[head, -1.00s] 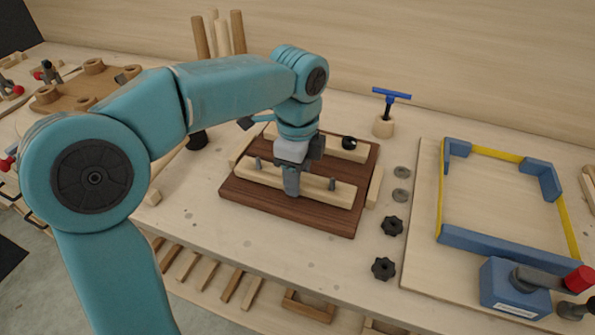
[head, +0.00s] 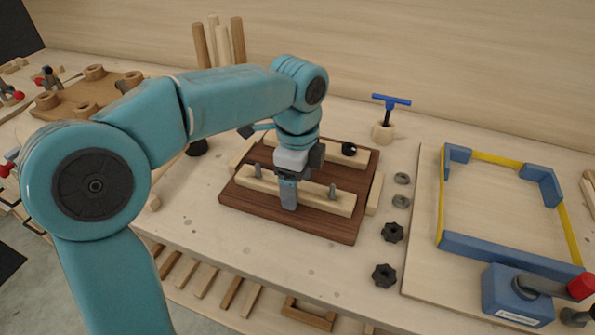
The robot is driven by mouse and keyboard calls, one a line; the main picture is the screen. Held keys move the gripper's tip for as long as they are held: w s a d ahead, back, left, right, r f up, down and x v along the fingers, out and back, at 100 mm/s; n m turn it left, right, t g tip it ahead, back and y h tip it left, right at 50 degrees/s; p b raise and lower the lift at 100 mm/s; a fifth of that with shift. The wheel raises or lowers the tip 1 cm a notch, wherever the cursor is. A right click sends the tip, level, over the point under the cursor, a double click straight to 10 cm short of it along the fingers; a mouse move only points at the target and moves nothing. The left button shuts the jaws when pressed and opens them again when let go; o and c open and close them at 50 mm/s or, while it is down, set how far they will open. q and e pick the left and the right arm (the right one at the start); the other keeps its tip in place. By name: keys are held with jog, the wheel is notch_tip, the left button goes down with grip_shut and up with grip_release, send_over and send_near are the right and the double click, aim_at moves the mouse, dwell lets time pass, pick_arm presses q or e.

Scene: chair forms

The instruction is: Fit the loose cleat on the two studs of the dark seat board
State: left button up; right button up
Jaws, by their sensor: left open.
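The dark seat board (head: 330,228) lies flat on the bench. A pale cleat (head: 315,198) lies along its near side. Two grey studs, the left stud (head: 258,171) and the right stud (head: 332,190), show above the cleat's top and appear to stand up through it. My left gripper (head: 289,196) points down at the middle of this cleat, between the studs, with its jaws open. Its fingers hide part of the cleat, and I cannot tell whether they touch it. A second pale strip (head: 328,149) with a black knob (head: 348,149) lies at the board's far side. My right gripper is out of view.
Pale blocks (head: 375,194) flank the board. Right of it lie two grey washers (head: 401,179) and two black star knobs (head: 392,232). A blue T-handled tool (head: 389,104) stands behind. A blue-cornered frame (head: 500,246) lies at right.

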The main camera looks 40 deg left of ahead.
pick_arm(q)
notch_tip(320, 180, up, 16)
jog(key=p, duration=0.5)
jog(key=shift+r, duration=0.15)
